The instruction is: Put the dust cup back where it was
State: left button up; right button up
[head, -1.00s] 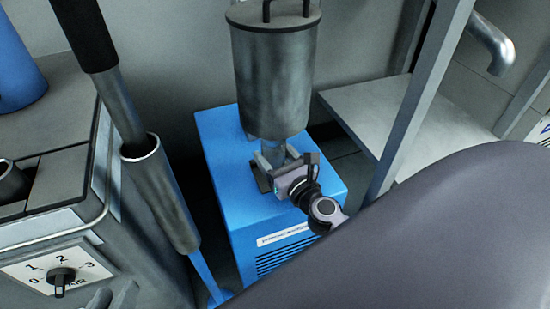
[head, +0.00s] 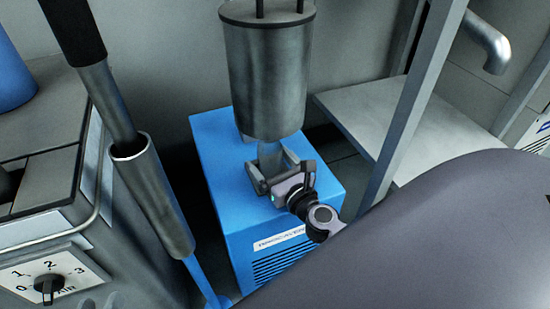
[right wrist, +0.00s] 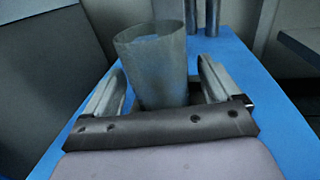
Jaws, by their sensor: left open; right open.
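The dust cup, a translucent grey-blue cup (right wrist: 150,75), is open at the top and widens upward. It appears to stand upright on the blue cabinet (right wrist: 225,60). In the head view the cup (head: 268,154) shows just below the grey metal cylinder (head: 270,80), which hides its rim. My right gripper (head: 270,174) is open, with one finger on each side of the cup. In the right wrist view my right gripper (right wrist: 160,92) shows a narrow gap to the cup on each side. My left gripper is not in view.
A grey machine with a 0-to-3 dial (head: 48,283) stands at left. A metal tube (head: 152,195) with a dark-gripped rod rises between it and the cabinet. A grey shelf frame (head: 410,105) stands at right.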

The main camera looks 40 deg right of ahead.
aim_at(277, 170)
jog(key=shift+r, duration=0.3)
jog(key=s, duration=0.4)
jog(key=shift+s+a+f+b, duration=0.2)
jog(key=shift+s+f+b, duration=0.1)
jog(key=shift+s+b, duration=0.1)
jog(key=s+b, duration=0.1)
jog(key=s, duration=0.2)
jog(key=s+b, duration=0.1)
jog(key=s, duration=0.1)
jog(key=shift+s+a, duration=0.2)
jog(key=shift+s, duration=0.2)
pick_arm(q)
jog(key=shift+s+a+r+m+t+b, duration=0.1)
jog(key=shift+s+a+m+t+b, duration=0.05)
jog(key=shift+a+m+t, duration=0.3)
jog(key=shift+s+a+m+t+b, duration=0.15)
jog(key=shift+a+t, duration=0.1)
jog(key=shift+a, duration=0.25)
pick_arm(e)
jog(key=shift+s+r, duration=0.2)
jog(key=shift+s, duration=0.5)
jog(key=shift+a, duration=0.1)
